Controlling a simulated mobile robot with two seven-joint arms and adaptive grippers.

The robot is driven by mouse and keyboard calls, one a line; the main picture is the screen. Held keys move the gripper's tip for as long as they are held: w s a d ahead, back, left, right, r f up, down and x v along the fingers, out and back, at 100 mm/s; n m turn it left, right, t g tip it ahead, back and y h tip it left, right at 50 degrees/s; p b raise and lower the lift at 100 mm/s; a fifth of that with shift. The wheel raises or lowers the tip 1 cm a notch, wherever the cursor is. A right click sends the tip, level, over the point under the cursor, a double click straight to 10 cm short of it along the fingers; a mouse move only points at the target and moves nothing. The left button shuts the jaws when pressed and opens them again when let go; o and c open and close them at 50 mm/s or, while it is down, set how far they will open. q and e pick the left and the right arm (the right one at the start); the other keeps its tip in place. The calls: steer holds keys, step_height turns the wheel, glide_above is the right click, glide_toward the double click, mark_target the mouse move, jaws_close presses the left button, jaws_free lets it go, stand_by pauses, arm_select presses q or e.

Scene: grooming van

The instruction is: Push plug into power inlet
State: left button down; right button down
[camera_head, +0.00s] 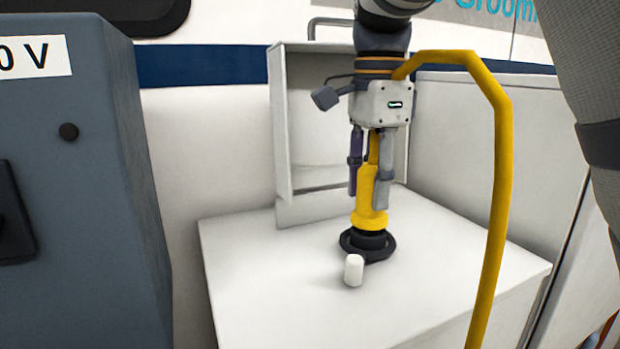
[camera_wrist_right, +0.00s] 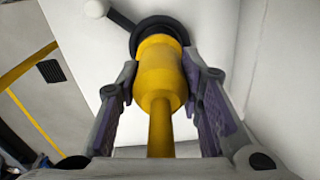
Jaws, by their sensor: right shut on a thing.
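My right gripper (camera_head: 371,180) points down and is shut on the yellow plug (camera_head: 369,205). In the right wrist view its two fingers (camera_wrist_right: 165,98) lie on either side of the plug's yellow body (camera_wrist_right: 160,75). The plug looks upright, with its lower end at the black round inlet (camera_head: 379,252) on top of the white box. The inlet's dark ring also shows in the right wrist view (camera_wrist_right: 157,22). How deep the plug sits in it cannot be told. A yellow cable (camera_head: 501,150) loops from the plug over to the right. My left gripper is not in view.
A small white knob (camera_head: 354,270) stands beside the inlet; in the right wrist view a dark lever joins it. The white box top (camera_head: 270,280) is otherwise clear. An open white upright panel (camera_head: 320,120) stands behind. A grey cabinet (camera_head: 100,200) fills the left.

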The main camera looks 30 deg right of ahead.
steer(key=shift+f, duration=0.6)
stand_by(0.3)
steer(key=c, duration=1)
jaws_free()
steer(key=shift+c, duration=0.2)
step_height(320, 180, up, 12)
